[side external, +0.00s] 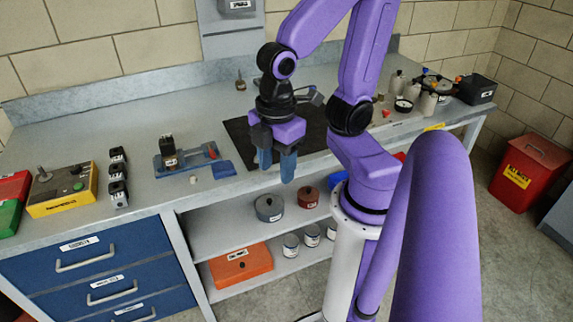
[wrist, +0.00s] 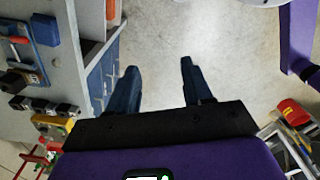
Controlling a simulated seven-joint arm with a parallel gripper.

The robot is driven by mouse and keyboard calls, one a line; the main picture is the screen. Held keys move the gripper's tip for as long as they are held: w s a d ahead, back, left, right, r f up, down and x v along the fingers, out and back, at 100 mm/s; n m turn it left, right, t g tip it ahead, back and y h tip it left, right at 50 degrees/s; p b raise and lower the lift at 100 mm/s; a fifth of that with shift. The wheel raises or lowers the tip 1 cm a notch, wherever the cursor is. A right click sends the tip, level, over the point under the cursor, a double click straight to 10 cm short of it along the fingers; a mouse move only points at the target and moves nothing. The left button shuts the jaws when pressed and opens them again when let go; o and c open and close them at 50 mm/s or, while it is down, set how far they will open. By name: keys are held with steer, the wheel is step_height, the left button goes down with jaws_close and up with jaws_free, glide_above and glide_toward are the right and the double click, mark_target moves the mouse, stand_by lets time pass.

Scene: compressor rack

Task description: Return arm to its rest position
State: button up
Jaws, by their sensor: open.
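My gripper (side external: 277,165) hangs fingers-down at the front edge of the grey workbench (side external: 95,140) in the side external view, in front of a dark mat (side external: 238,140). Its two blue fingers are apart with nothing between them. In the wrist view my gripper (wrist: 157,80) is also open and empty, with the bare floor (wrist: 160,40) beyond the fingertips. The purple arm is bent above the bench, its upper links rising out of the top of the side external view.
On the bench are a blue fixture (side external: 188,160), black blocks (side external: 118,178), a yellow control box (side external: 62,190) and bottles (side external: 428,104). Below are a shelf with an orange case (side external: 240,264) and blue drawers (side external: 95,275). A red bin (side external: 530,175) stands right.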

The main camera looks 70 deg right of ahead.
steer(key=shift+s+a+r+m, duration=0.1)
steer(key=shift+s+m, duration=0.2)
steer(key=shift+s, duration=0.3)
steer(key=shift+s+a+r+m, duration=0.1)
steer(key=shift+s+m, duration=0.2)
steer(key=shift+s, duration=0.25)
